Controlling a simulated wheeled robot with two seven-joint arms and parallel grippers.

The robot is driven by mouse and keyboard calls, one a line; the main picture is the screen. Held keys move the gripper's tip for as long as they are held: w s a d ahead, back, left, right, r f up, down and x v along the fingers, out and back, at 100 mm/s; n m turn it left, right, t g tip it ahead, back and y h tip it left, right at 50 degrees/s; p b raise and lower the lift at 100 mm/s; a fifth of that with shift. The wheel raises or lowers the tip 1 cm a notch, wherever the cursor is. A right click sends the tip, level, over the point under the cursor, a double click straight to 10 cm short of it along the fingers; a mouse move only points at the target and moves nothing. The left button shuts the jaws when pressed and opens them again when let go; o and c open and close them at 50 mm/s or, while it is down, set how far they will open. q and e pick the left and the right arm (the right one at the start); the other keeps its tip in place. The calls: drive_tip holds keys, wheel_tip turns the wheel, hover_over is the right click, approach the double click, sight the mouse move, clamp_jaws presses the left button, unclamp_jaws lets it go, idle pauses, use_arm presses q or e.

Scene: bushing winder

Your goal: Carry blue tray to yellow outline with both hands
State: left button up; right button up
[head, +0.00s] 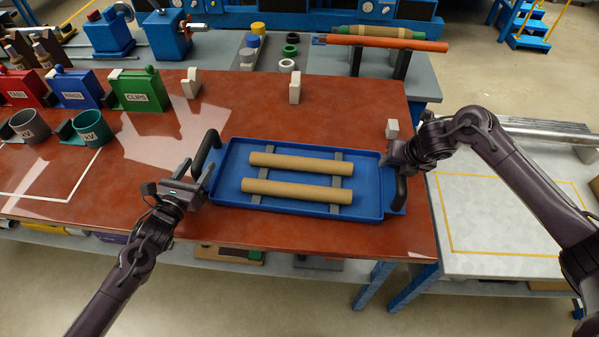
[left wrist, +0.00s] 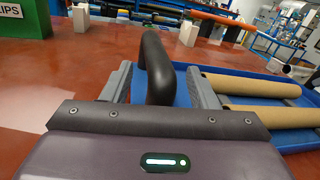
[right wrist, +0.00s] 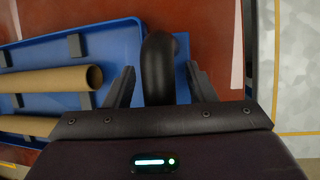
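The blue tray (head: 297,209) sits on the red-brown table with two cardboard tubes (head: 300,163) lying across dark supports in it. It has a black handle at each end. My left gripper (head: 204,178) is at the left handle (left wrist: 157,68); in the left wrist view its fingers stand open on both sides of the handle. My right gripper (head: 398,163) is at the right handle (right wrist: 158,68); in the right wrist view its fingers stand apart on both sides of it, with gaps. The yellow outline (head: 449,250) is on the pale table at the right.
A gap separates the red-brown table (head: 300,237) from the pale table (head: 490,264). Small pale blocks (head: 294,88) stand behind the tray. Red, blue and green bins (head: 140,90) and cups (head: 92,128) stand at the left. The area inside the yellow outline looks clear.

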use_arm(q)
clamp_jaws()
use_arm(e)
clamp_jaws()
